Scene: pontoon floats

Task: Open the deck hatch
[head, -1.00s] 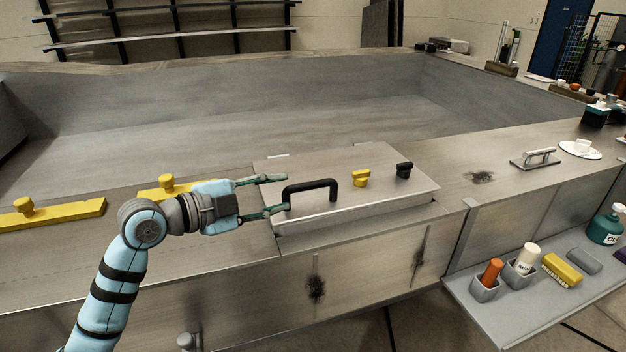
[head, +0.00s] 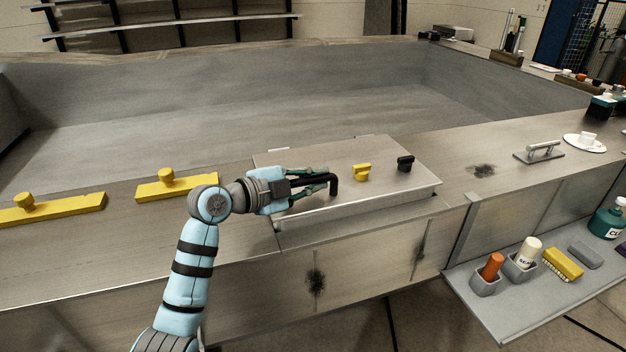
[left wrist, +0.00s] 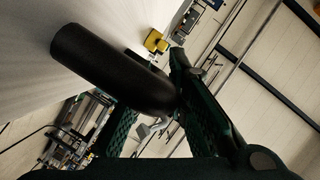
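The deck hatch (head: 392,178) is a grey metal lid lying flat and closed on the deck. Its black bar handle (head: 334,184) stands at the lid's left part; the curved black bar also shows in the left wrist view (left wrist: 110,68). A yellow knob (head: 362,172) and a black knob (head: 405,163) sit on the lid right of the handle. My left gripper (head: 326,181) points right along the handle, its fingers on either side of the bar. Whether both fingers press on it is not clear. My right gripper is not in view.
Two yellow bars with knobs (head: 178,185) lie on the deck left of the hatch. A grey handle (head: 540,152) is on the deck to the right. A low shelf (head: 490,315) at front right holds bottles and a yellow brush (head: 563,263). The deep basin behind is empty.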

